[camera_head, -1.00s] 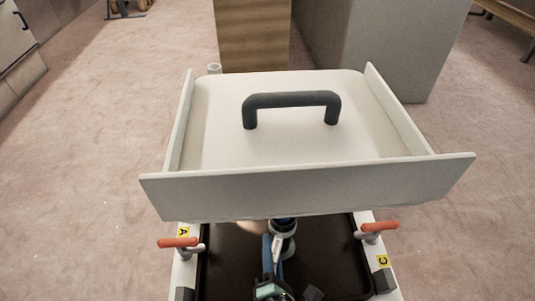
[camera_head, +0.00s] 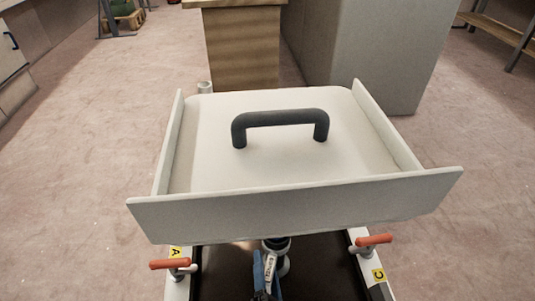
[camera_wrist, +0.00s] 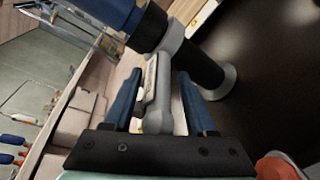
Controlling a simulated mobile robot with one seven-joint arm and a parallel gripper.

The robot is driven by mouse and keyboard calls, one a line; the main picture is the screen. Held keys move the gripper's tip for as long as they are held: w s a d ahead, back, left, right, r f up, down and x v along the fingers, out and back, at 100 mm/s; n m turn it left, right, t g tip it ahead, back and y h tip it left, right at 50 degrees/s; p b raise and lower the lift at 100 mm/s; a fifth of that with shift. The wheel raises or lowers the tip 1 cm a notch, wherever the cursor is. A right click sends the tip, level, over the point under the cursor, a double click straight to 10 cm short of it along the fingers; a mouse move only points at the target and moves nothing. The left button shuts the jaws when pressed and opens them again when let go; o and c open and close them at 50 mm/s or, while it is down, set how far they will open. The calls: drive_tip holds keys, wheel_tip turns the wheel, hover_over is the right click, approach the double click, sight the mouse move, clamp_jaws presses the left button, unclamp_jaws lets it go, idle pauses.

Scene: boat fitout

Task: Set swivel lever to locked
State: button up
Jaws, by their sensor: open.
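The swivel lever (camera_wrist: 157,100) is a short grey arm with a pale label strip. It comes off a grey collar on a dark-and-blue post (camera_wrist: 205,70) in the wrist view. My gripper (camera_wrist: 159,78) is open, with one blue finger on each side of the lever; contact with either finger is not clear. In the head view the labelled lever (camera_head: 268,268) and the blue fingers (camera_head: 264,284) show just below the white panel's front edge. The lettering is too small to read, and the panel hides the upper post.
A white panel (camera_head: 300,210) with side walls and a black handle (camera_head: 280,118) overhangs the lever. Red-handled valves stand at left (camera_head: 170,264) and right (camera_head: 374,240), by yellow tags. A wooden block (camera_head: 240,50) and a grey box (camera_head: 365,60) stand behind. Floor at both sides is clear.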

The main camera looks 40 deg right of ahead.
drive_tip(key=v, duration=1.3)
drive_tip(key=shift+b, duration=0.4)
